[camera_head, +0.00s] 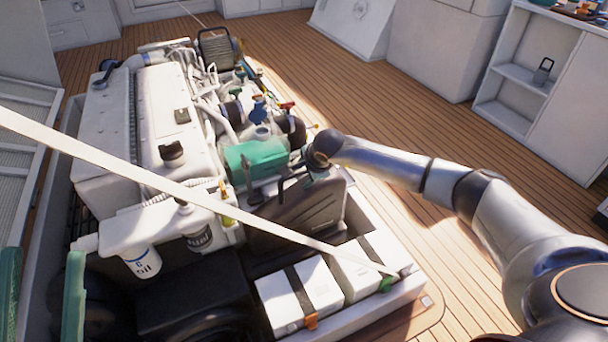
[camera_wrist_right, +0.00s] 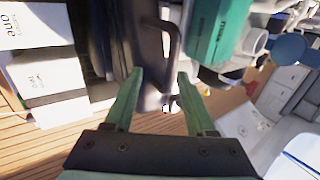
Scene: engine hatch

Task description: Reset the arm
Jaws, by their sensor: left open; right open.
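My right arm (camera_head: 400,168) reaches in from the right over the engine bay, with its wrist above a dark panel with a handle (camera_head: 300,215). In the right wrist view my right gripper (camera_wrist_right: 160,92) has its two green fingers spread, with nothing held between them. The dark handle (camera_wrist_right: 172,40) lies just ahead of the fingertips; I cannot tell whether they touch the panel. My left gripper (camera_head: 42,275) shows at the lower left edge of the head view, its green fingers wide apart and empty.
The white engine (camera_head: 140,110) and a green cylinder (camera_head: 255,158) stand left of my right wrist. White battery boxes (camera_head: 300,292) with dark straps sit at the front. A pale strut (camera_head: 130,170) crosses the bay. Wooden floor (camera_head: 310,75) is clear behind; white cabinets (camera_head: 440,50) stand beyond.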

